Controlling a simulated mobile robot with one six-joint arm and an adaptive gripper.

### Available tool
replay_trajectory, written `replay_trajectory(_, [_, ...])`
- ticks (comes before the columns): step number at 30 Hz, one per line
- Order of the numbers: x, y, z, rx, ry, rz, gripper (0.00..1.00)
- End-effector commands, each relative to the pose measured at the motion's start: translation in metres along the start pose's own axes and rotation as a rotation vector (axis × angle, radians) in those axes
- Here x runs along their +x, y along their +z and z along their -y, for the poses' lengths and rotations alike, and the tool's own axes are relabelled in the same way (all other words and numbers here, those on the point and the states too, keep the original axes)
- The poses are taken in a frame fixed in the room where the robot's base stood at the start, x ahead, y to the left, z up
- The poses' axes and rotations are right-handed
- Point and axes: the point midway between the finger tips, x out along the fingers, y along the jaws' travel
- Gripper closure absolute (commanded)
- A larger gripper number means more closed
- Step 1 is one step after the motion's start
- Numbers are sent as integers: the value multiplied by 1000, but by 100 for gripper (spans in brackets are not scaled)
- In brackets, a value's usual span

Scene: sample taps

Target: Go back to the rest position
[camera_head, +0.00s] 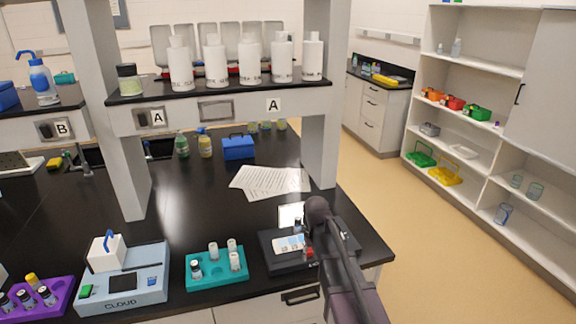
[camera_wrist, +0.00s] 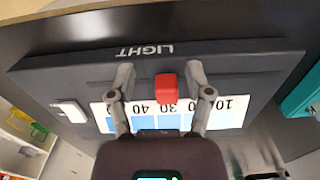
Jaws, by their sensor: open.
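My gripper (camera_wrist: 160,69) is open in the wrist view, its two grey fingers spread on either side of a red knob (camera_wrist: 167,88). A gap shows between the knob and each finger. The knob sits on a dark device (camera_wrist: 250,62) marked LIGHT, beside a blue and white scale with numbers. In the head view my arm reaches over the right part of this device (camera_head: 275,262) at the front right of the bench, and the red knob (camera_head: 309,251) shows just beside the arm. My fingers are mostly hidden there.
A teal rack (camera_head: 205,280) with several vials, a blue CLOUD device (camera_head: 140,292) and a purple rack (camera_head: 60,293) stand to the left. Papers (camera_head: 268,181) lie behind. A shelf post (camera_head: 320,140) rises behind my arm. Floor (camera_head: 440,240) is clear at right.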

Motion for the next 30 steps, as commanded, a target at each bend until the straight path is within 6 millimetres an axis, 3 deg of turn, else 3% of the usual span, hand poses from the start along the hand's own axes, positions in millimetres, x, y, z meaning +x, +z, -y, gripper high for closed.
replay_trajectory(1, [0, 20, -2, 16, 0, 0, 34])
replay_trajectory(9, [0, 107, -14, 128, 1, 1, 34])
replay_trajectory(13, [0, 138, -18, 174, 1, 1, 34])
replay_trajectory(18, [0, 154, -21, 202, 1, 1, 34])
replay_trajectory(30, [0, 153, -21, 203, 1, 1, 34])
